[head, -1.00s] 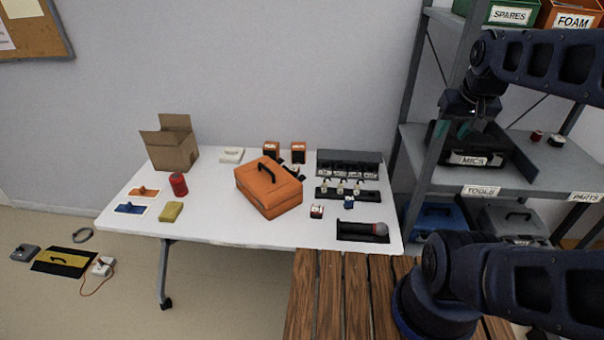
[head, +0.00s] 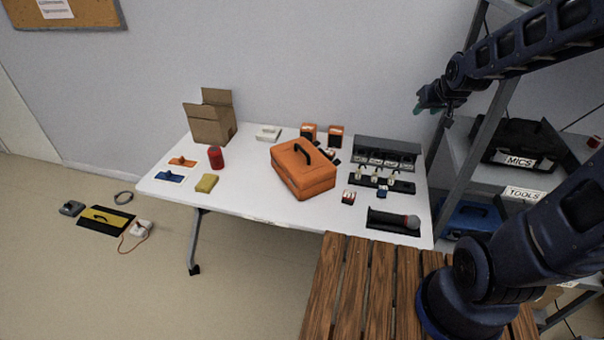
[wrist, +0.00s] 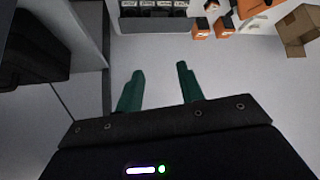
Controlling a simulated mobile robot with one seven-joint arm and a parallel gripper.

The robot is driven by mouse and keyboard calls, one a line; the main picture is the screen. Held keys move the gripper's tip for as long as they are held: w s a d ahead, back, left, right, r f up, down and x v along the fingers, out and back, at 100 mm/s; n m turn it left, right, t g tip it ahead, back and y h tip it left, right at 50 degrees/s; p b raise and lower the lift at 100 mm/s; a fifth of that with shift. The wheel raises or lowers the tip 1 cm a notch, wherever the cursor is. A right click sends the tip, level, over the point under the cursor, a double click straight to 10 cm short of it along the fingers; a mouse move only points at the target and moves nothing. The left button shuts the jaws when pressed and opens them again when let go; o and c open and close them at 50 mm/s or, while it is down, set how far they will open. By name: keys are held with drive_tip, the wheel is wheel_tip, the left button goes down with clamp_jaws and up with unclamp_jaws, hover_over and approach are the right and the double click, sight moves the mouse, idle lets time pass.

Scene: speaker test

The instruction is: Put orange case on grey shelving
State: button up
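The orange case (head: 303,170) stands on the white table (head: 240,193), with a black handle on top. A corner of it shows at the top right of the wrist view (wrist: 261,5). The grey shelving (head: 466,140) stands at the right, partly hidden behind my arm. My gripper (head: 431,101) is up in the air above the table's back right corner, well away from the case. In the wrist view its two green fingers (wrist: 160,90) are apart with nothing between them.
A black MICS case (head: 523,143) sits on a shelf, with a blue case (head: 474,218) below. On the table are a cardboard box (head: 210,118), a red can (head: 216,157), a yellow sponge (head: 206,183), a microphone (head: 393,220) and a charger rack (head: 387,151). A wooden slatted surface (head: 350,290) lies in front.

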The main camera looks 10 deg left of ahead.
drive_tip(key=w+a+f+n+t+y, duration=0.1)
drive_tip(key=w+a+f, duration=0.1)
drive_tip(key=a+f, duration=0.15)
drive_tip(key=w+a+f+n+y, duration=0.1)
drive_tip(key=w+a+f, duration=0.1)
drive_tip(key=a, duration=0.3)
drive_tip(key=n+t+y, duration=0.1)
drive_tip(key=n+y, duration=0.2)
drive_tip(key=y, duration=0.2)
approach(304, 151)
drive_tip(key=x, duration=1)
drive_tip(key=shift+w+a+f, duration=0.1)
drive_tip(key=shift+w, duration=0.1)
clamp_jaws()
